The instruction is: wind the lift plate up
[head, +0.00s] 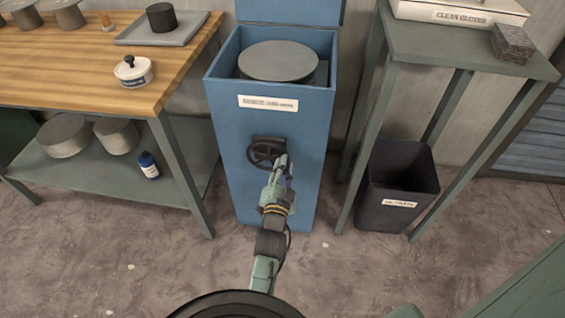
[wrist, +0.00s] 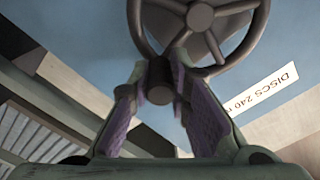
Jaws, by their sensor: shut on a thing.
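A tall blue cabinet (head: 262,160) stands on the floor with its top open. A round grey disc or plate (head: 278,61) lies level inside, near the rim; I cannot tell whether the lift plate itself shows or lies beneath it. A dark handwheel (head: 262,153) sits on the cabinet's front, and its rim and spokes fill the top of the wrist view (wrist: 200,18). My gripper (head: 281,166) is at the wheel's right side. In the wrist view its purple-padded fingers (wrist: 160,75) are shut on the wheel's dark handle knob (wrist: 161,82).
A wooden bench (head: 85,62) with a tray and pots stands to the left. A green side table (head: 470,52) and a dark bin (head: 395,185) stand close on the right. The floor in front of the cabinet is clear around my arm.

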